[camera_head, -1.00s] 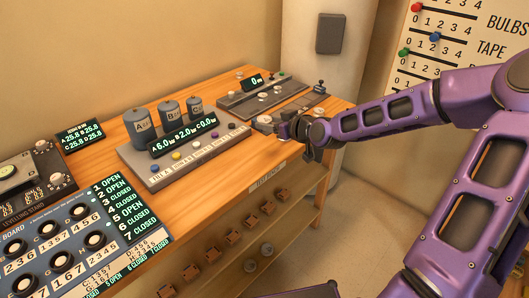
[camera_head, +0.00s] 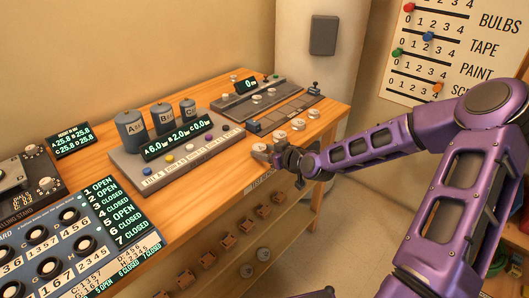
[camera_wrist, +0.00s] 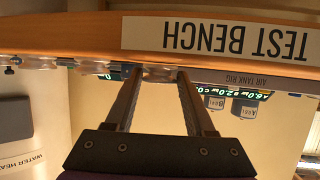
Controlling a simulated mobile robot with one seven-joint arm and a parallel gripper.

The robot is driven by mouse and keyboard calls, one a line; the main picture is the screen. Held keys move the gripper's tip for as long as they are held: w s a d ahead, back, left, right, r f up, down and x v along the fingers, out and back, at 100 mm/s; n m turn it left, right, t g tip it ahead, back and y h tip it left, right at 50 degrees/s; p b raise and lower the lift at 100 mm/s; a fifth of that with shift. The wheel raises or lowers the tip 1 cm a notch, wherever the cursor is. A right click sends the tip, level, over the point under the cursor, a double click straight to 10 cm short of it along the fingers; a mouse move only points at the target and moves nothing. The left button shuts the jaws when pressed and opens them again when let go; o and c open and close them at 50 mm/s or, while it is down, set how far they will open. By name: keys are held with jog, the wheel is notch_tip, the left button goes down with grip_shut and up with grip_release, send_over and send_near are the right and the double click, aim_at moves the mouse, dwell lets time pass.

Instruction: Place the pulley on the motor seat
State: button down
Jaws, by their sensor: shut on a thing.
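My gripper (camera_head: 277,157) is shut on a pale grey round piece, apparently the pulley (camera_head: 261,151), near the front edge of the bench. In the wrist view my gripper (camera_wrist: 157,78) has its fingertips on either side of a pale piece (camera_wrist: 156,73), partly hidden by the bench edge. A grey belt rig (camera_head: 225,106) with a small "0" display stands at the back right of the bench. It carries small round parts, but I cannot tell which is the motor seat.
The air tank rig (camera_head: 135,165) with three tanks stands left of the gripper. A switch board (camera_head: 55,245) and levelling stand (camera_head: 20,185) are further left. The wooden bench (camera_head: 225,178) is bare between the air tank rig and its front edge.

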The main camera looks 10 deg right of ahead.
jog(key=shift+r, duration=0.1)
jog(key=shift+f, duration=0.3)
jog(key=shift+c, duration=1.3)
grip_release()
jog(key=shift+r, duration=0.1)
